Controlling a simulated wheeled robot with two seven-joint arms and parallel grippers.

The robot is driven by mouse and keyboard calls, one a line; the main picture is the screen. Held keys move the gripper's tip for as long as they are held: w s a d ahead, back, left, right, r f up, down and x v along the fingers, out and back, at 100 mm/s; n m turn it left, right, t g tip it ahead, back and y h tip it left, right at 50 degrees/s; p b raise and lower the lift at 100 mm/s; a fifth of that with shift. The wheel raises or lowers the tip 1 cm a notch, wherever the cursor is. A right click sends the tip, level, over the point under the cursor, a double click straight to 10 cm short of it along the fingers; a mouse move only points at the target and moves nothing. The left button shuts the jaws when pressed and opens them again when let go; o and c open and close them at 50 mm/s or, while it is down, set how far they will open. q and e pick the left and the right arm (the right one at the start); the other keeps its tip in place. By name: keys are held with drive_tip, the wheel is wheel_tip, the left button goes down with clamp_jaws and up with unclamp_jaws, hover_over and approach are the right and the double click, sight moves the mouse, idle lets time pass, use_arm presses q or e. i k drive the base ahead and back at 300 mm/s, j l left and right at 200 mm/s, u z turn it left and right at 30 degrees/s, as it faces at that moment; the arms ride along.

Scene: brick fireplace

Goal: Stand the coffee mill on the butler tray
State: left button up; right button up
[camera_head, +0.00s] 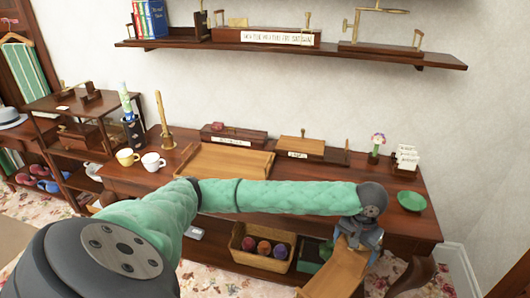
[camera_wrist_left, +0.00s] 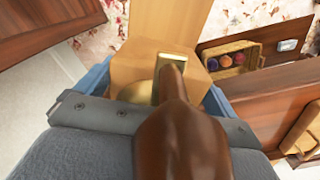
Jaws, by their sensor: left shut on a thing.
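The coffee mill, a light wooden body with a brass top and a dark brown handle, is in my left gripper (camera_head: 360,238). In the wrist view its wooden body (camera_wrist_left: 150,68) sits between the blue fingers, with the brown handle (camera_wrist_left: 180,135) close to the camera. In the head view its wooden part (camera_head: 340,272) hangs tilted below the gripper, in front of the table's front edge. The butler tray (camera_head: 228,160), flat wood with raised rims, lies on the table left of the gripper, and its middle looks empty. My right gripper is not in view.
A basket of balls (camera_head: 247,243) is below. A wall shelf (camera_head: 380,55) hangs above.

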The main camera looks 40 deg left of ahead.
sight(231, 161)
drive_tip(key=i+j+u, duration=0.15)
drive_tip(key=u, duration=0.95)
